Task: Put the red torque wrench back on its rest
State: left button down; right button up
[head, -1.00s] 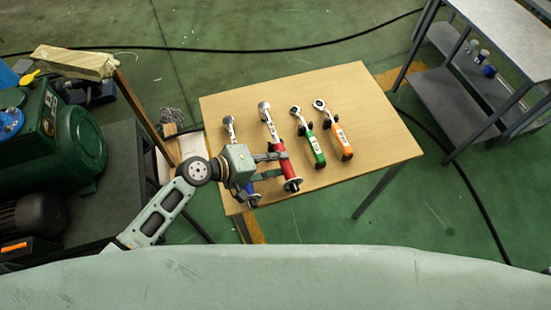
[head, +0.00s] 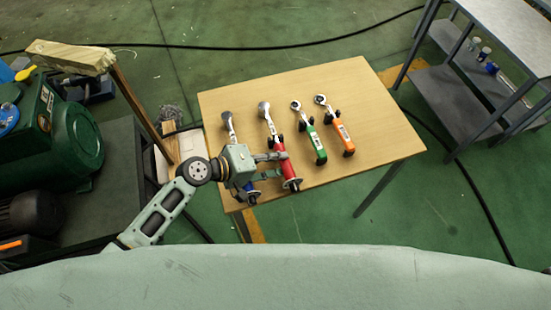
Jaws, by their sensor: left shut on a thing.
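The red torque wrench (head: 287,169) lies lengthwise over the wooden table, its silver head toward the far side and its red handle toward me. My left gripper (head: 279,165) comes in from the left and is shut on the red handle. The gripper and arm cover part of the blue wrench (head: 249,188) just to the left. The rest under the red wrench is mostly hidden, so I cannot tell whether the wrench touches it. My right gripper is not in view.
The green wrench (head: 316,145) and the orange wrench (head: 343,138) sit on dark rests to the right on the table (head: 375,115). The table's right part is clear. A grey shelf unit (head: 465,95) stands at the right, green machinery (head: 60,130) at the left.

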pick_arm(q)
jog(key=shift+w+r, duration=0.1)
jog(key=c, duration=1.4)
grip_release()
jog(key=shift+s+f, duration=0.25)
jog(key=shift+f, duration=0.05)
jog(key=v, duration=1.1)
jog(key=shift+s+a+r, duration=0.1)
jog(key=shift+a+r, duration=0.25)
jog(key=shift+a, duration=0.1)
jog(key=shift+r, duration=0.1)
